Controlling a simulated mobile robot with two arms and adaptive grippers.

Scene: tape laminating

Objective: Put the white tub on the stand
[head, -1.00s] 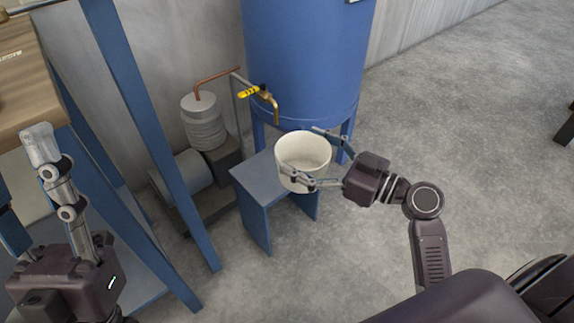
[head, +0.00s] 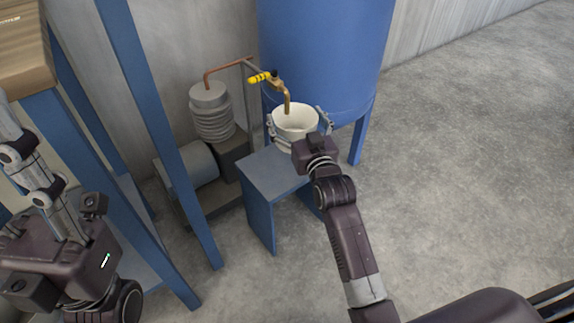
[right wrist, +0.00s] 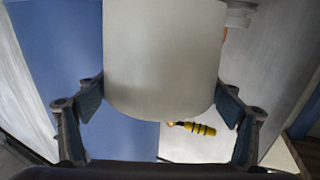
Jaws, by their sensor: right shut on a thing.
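The white tub (head: 296,123) is upright and shows empty, at the back right part of the blue stand (head: 263,178) in the head view. I cannot tell whether its base touches the stand's top. My right gripper (head: 297,124) is shut on the tub, with one finger on each side of it. In the right wrist view the tub (right wrist: 165,60) fills the middle between the two fingers (right wrist: 163,105). My left gripper (head: 35,175) is at the left, away from the tub; whether it is open is unclear.
A brass tap (head: 287,98) with a yellow handle (head: 259,77) reaches over the tub's opening. A blue tank (head: 325,55) stands behind. A still-like machine (head: 210,115) is left of the stand. Blue frame posts (head: 150,130) stand nearer me. The floor at right is clear.

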